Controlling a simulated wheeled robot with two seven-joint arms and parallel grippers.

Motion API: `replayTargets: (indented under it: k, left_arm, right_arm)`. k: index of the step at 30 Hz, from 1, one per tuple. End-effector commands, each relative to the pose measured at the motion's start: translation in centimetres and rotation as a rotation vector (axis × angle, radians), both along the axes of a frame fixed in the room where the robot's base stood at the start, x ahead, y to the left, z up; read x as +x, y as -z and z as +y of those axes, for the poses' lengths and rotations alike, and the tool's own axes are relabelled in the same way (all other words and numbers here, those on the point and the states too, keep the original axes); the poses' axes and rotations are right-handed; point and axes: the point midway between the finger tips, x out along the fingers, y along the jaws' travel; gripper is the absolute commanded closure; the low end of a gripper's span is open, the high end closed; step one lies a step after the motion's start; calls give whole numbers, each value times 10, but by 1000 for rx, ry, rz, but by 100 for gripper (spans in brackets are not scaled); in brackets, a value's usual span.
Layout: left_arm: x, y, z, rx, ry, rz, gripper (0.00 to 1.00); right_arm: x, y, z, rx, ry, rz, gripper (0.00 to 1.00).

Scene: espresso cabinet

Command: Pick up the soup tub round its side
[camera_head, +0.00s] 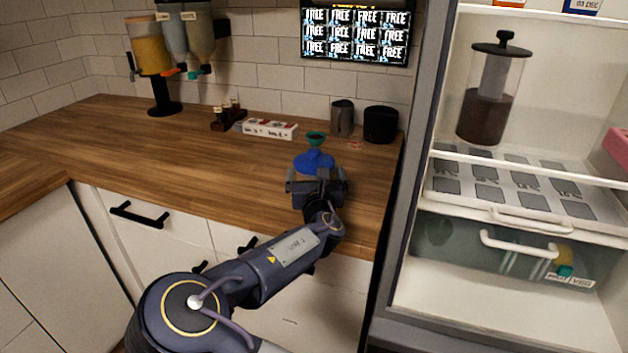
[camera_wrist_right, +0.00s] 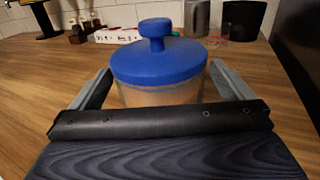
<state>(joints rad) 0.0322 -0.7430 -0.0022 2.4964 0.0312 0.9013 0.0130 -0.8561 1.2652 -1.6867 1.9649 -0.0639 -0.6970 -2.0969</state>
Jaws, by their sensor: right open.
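The soup tub (camera_wrist_right: 157,68) stands upright on the wooden counter, a clear-sided tub with orange-brown contents and a blue lid with a knob. In the head view its blue lid (camera_head: 314,161) shows just beyond my right gripper (camera_head: 317,181), which hides its lower part. In the right wrist view my right gripper (camera_wrist_right: 160,88) is open, with one finger at the left and one at the right of the tub. I cannot tell whether either finger touches it. The lower front of the tub is hidden behind the gripper body. My left gripper is not in view.
The open fridge (camera_head: 411,200) bounds the right side. The counter's left part (camera_head: 130,150) is clear.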

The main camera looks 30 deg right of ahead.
Motion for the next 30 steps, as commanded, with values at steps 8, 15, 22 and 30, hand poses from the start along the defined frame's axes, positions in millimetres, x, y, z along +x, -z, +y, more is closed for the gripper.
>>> replayTargets:
  k: [8, 15, 22, 30]
  left_arm:
    - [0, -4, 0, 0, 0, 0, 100]
    - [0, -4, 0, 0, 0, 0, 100]
    - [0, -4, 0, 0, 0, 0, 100]
    - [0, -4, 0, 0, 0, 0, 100]
  right_arm:
    - [31, 0, -14, 0, 0, 0, 0]
    - [31, 1, -15, 0, 1, 0, 0]
    - [31, 1, -15, 0, 1, 0, 30]
    - [31, -1, -14, -1, 0, -2, 48]
